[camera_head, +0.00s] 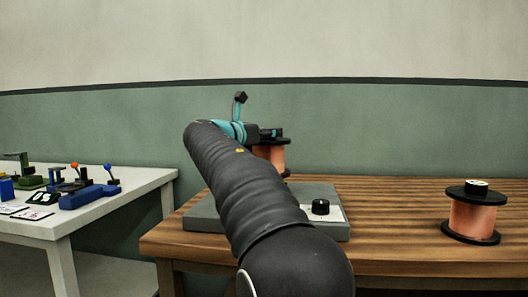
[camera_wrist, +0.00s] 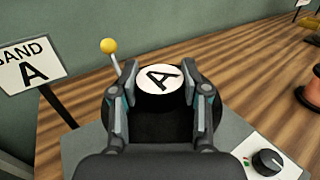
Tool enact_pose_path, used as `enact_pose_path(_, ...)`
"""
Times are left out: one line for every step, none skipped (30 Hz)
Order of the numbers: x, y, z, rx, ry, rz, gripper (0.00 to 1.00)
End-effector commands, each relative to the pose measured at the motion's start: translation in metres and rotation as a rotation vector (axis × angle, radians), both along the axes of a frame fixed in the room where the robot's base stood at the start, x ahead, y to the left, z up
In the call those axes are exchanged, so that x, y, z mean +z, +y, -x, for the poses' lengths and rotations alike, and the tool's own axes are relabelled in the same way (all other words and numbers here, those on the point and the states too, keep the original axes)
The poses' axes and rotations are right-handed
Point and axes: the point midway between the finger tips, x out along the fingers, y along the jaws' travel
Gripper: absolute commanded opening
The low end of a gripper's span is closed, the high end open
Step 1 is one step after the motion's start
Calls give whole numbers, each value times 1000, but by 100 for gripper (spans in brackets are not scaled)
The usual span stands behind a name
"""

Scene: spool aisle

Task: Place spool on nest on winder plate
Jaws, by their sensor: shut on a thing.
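My gripper (camera_head: 268,135) is over the grey winder plate (camera_head: 200,217) on the wooden table. It is shut on a copper spool (camera_head: 271,155) with black flanges, held upright as far as I can see. In the wrist view my gripper (camera_wrist: 158,85) has one finger on each side of the spool's hub, which carries a white label with a black A (camera_wrist: 159,79). The nest is hidden under the spool and behind my arm. I cannot tell whether the spool touches the plate.
A black knob (camera_head: 320,207) sits at the plate's right. A second copper spool (camera_head: 472,216) stands farther right on the table. A BAND A sign (camera_wrist: 32,68) and a yellow-tipped lever (camera_wrist: 108,46) are near the plate. A white table (camera_head: 145,183) with tools is left.

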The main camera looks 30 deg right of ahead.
Motion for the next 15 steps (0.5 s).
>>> enact_pose_path(0,4,-2,1,-2,2,0)
enact_pose_path(-1,5,-3,1,-3,3,0)
enact_pose_path(-2,6,-4,1,-3,3,0)
enact_pose_path(-2,7,-4,1,-3,3,0)
enact_pose_path(-3,7,-5,1,-3,3,0)
enact_pose_path(-4,7,-5,1,-3,3,0)
enact_pose_path(-6,7,-5,0,-3,3,0)
enact_pose_path(-8,7,-5,0,-3,3,0)
enact_pose_path(-12,7,-5,1,-3,3,0)
enact_pose_path(-16,7,-5,1,-2,2,0)
enact_pose_path(-20,7,-5,1,-1,3,0)
enact_pose_path(-26,7,-5,1,-1,2,0)
enact_pose_path(-30,7,-5,1,-2,1,0)
enact_pose_path(-34,7,-5,1,-1,2,0)
enact_pose_path(-38,7,-5,1,-1,2,0)
